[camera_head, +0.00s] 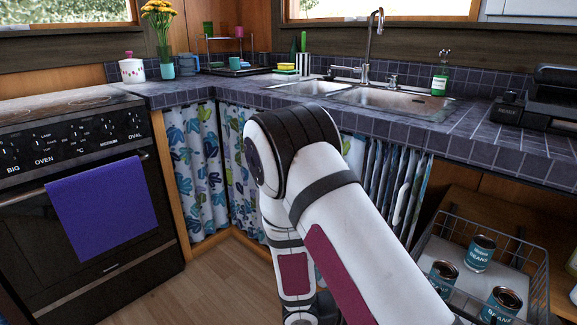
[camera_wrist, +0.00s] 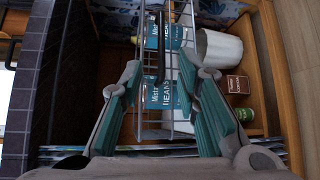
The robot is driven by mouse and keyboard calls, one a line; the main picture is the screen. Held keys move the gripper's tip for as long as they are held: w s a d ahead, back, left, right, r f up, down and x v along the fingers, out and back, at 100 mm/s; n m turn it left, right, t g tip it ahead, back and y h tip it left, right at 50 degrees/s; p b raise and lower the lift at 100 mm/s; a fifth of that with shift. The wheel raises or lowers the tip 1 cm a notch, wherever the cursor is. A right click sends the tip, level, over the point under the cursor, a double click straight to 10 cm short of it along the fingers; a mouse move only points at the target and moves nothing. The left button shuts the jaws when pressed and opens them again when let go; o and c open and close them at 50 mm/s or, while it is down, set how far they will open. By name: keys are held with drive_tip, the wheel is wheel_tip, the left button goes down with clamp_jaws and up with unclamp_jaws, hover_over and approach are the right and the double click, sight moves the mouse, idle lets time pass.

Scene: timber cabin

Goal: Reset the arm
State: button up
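My gripper (camera_wrist: 160,64) shows in the wrist view with its two teal-padded fingers spread apart. It is open, and I see nothing held between the pads. Beyond the fingers are bean cans with teal labels, one (camera_wrist: 153,93) lower and one (camera_wrist: 152,38) higher in the picture, behind wire bars. In the head view my white, jointed arm crosses the middle and runs down to the bottom edge. The gripper itself is not visible there.
A wire basket (camera_head: 541,262) at the lower right holds bean cans (camera_head: 481,254). The tiled counter (camera_head: 237,92) with a sink (camera_head: 395,101) runs behind my arm. An oven (camera_head: 80,230) stands at left. The wrist view also shows a white container (camera_wrist: 219,48) and a green can (camera_wrist: 244,114).

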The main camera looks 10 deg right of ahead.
drive_tip(key=s+a+r+m+g+y, duration=0.1)
drive_tip(key=s+r+m+g+y, duration=0.1)
drive_tip(key=s+r+y, duration=0.45)
drive_tip(key=s+a+r+m+g+y, duration=0.15)
drive_tip(key=s+r, duration=0.25)
drive_tip(key=r, duration=0.5)
drive_tip(key=s+a+r+n+t+y, duration=0.2)
drive_tip(key=s+a+r+t+y, duration=0.35)
drive_tip(key=s+a+y, duration=0.45)
wheel_tip(320, 180, up, 35)
drive_tip(key=s+d+n+t+h+p, duration=0.1)
drive_tip(key=t+p, duration=0.3)
drive_tip(key=p, duration=2.8)
drive_tip(key=shift+h, duration=0.3)
